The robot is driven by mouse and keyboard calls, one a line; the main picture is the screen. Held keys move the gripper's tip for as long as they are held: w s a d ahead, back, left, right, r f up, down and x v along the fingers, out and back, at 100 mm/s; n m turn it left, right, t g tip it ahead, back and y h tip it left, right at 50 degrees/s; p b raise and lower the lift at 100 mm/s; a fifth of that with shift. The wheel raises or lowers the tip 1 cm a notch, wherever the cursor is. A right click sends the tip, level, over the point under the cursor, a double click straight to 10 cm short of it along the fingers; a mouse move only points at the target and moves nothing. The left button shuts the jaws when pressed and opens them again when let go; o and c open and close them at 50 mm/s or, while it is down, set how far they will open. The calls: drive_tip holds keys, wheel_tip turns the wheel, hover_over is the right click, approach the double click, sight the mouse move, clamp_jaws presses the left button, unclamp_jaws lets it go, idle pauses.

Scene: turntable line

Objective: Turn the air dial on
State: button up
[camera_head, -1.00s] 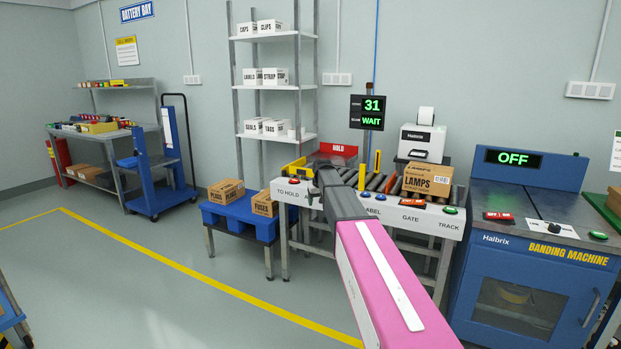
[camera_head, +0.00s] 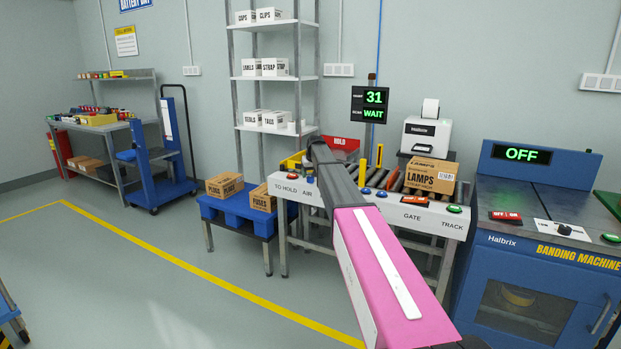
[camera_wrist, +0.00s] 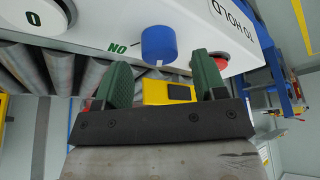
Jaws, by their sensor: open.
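The air dial is a round blue knob on the white front panel of the conveyor. In the wrist view the dial (camera_wrist: 158,45) stands just past the fingertips, roughly midway between them, with an upside-down green ON mark beside it. I cannot tell its setting. In the head view the small blue dial (camera_head: 310,179) shows above the AIR label. My gripper (camera_wrist: 161,66) is open, with its two green fingers apart and nothing held. In the head view my arm hides most of the gripper.
A red button (camera_wrist: 219,62) sits close beside one finger, near the TO HOLD label. Conveyor rollers (camera_wrist: 60,72) lie behind the panel. A LAMPS box (camera_head: 430,178) rests on the conveyor. The display (camera_head: 370,105) reads 31 WAIT. The banding machine (camera_head: 535,265) stands right, reading OFF.

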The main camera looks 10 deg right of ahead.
drive_tip(key=shift+x, duration=1.2)
drive_tip(key=c, duration=0.9)
drive_tip(key=shift+m, duration=0.4)
drive_tip(key=m+h, duration=0.2)
drive_tip(key=m, duration=0.3)
drive_tip(key=shift+a, duration=0.15)
drive_tip(key=m+h, duration=0.1)
drive_tip(key=m, duration=0.2)
drive_tip(key=m+g+h, duration=0.1)
drive_tip(key=m, duration=0.1)
drive_tip(key=shift+w+m, duration=0.1)
drive_tip(key=shift+m, duration=0.3)
drive_tip(key=shift+m+g, duration=0.3)
drive_tip(key=o, duration=0.9)
